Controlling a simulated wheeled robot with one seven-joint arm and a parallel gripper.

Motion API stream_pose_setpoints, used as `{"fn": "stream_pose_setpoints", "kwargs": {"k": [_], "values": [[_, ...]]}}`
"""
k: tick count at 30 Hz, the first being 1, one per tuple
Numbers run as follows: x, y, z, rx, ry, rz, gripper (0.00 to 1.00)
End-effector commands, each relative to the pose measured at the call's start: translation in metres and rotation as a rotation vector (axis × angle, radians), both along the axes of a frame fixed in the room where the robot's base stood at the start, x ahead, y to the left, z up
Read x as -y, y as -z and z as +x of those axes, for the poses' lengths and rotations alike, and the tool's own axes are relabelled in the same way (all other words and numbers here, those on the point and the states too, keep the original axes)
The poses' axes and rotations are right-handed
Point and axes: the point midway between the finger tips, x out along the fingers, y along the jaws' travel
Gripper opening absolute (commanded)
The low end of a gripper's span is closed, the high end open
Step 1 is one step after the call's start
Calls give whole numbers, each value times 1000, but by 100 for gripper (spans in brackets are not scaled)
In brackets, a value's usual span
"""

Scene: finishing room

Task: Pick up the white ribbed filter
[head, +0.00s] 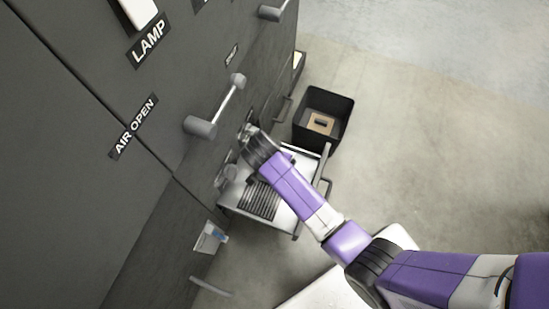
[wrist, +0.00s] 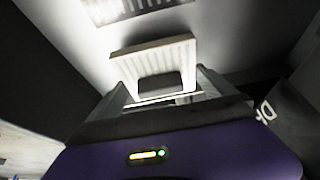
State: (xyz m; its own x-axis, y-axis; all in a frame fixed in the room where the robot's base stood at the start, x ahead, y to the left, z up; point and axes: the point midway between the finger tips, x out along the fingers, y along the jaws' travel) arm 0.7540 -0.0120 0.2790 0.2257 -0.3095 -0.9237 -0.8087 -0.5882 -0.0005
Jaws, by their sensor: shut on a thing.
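The white ribbed filter (wrist: 152,52) is in the wrist view, just beyond my fingers, slightly tilted, with a dark block-like part (wrist: 160,87) at its near side. My gripper (wrist: 163,84) is shut on it, one finger on each side of this near part. In the head view my gripper (head: 247,133) is at the dark cabinet front, above the pulled-out drawer. I cannot make out the filter there; my arm hides much of that spot.
The open drawer (head: 286,218) has a dark slatted area (head: 260,200) in it. A black bin (head: 340,106) with a brown piece (head: 321,123) stands on the floor behind. The cabinet (head: 75,120) has protruding bar handles (head: 215,110). The floor at right is clear.

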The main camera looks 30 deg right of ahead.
Motion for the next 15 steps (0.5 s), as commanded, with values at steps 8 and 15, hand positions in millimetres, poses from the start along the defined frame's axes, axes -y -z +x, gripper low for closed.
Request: {"fn": "stream_pose_setpoints", "kwargs": {"k": [8, 15], "values": [[6, -10, 2, 0, -1, 0, 53], [9, -16, 4, 0, -1, 0, 53]]}}
